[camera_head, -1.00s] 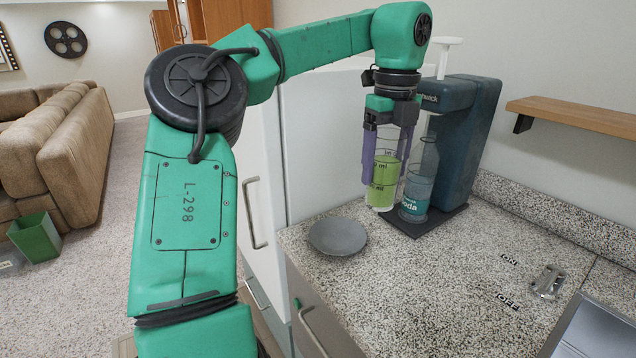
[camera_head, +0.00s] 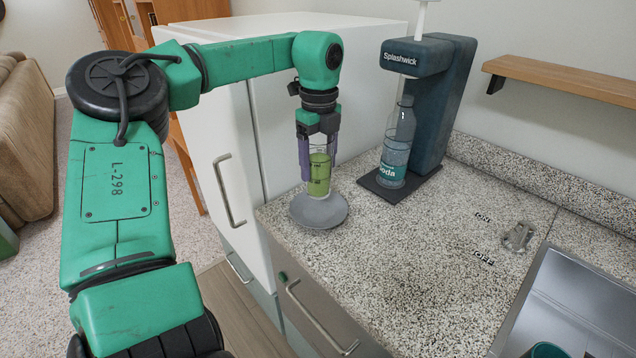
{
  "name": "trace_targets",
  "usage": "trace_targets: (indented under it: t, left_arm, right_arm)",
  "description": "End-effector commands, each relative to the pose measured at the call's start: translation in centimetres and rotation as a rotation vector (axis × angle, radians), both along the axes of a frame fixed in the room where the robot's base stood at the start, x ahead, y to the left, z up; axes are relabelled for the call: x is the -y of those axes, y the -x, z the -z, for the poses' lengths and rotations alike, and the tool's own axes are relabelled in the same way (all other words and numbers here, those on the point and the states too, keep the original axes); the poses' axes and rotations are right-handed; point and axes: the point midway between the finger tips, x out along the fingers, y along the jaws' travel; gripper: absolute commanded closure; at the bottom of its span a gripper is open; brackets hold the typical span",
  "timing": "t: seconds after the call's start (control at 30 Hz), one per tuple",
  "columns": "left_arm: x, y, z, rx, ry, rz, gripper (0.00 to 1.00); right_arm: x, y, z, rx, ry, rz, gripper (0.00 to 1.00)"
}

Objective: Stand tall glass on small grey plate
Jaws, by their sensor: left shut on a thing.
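The tall glass (camera_head: 319,172), clear with green liquid in it, is upright between the fingers of my left gripper (camera_head: 318,158). The left gripper points down and is shut on the glass. The small grey plate (camera_head: 319,212) lies on the speckled counter near its left edge, directly below the glass. The glass's bottom appears over the middle of the plate; I cannot tell whether it touches. My right gripper is not in view.
A dark blue soda machine (camera_head: 437,105) with a soda bottle (camera_head: 397,145) stands right of the plate. A white cabinet (camera_head: 225,150) rises at the left. A wooden shelf (camera_head: 560,80) and a metal sink (camera_head: 575,310) are at the right. The middle counter is clear.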

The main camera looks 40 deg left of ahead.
Motion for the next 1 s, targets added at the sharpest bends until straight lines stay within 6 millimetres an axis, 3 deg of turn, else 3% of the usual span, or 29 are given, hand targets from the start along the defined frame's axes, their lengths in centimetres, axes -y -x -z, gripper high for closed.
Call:
trace_targets:
  t: [0.37,0.67,0.7,0.73,0.77,1.0]
  left_arm:
    - [0.0,0.0,5.2,0.001,0.001,-0.001,1.0]
    - [0.0,0.0,5.7,0.002,-0.001,-0.001,1.0]
    - [0.0,0.0,5.8,0.001,-0.001,-0.001,0.2]
    - [0.0,0.0,5.7,0.001,-0.001,-0.001,0.09]
    - [0.0,0.0,5.7,0.001,-0.001,-0.001,0.0]
    - [0.0,0.0,5.5,0.001,0.0,-0.001,0.0]
  right_arm:
    - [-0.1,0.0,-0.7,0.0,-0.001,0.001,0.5]
    - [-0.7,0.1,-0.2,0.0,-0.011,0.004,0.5]
    - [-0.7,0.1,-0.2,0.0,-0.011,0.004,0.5]
    - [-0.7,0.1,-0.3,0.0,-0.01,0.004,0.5]
    - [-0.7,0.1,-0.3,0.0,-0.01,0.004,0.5]
    - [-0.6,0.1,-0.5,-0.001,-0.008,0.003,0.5]
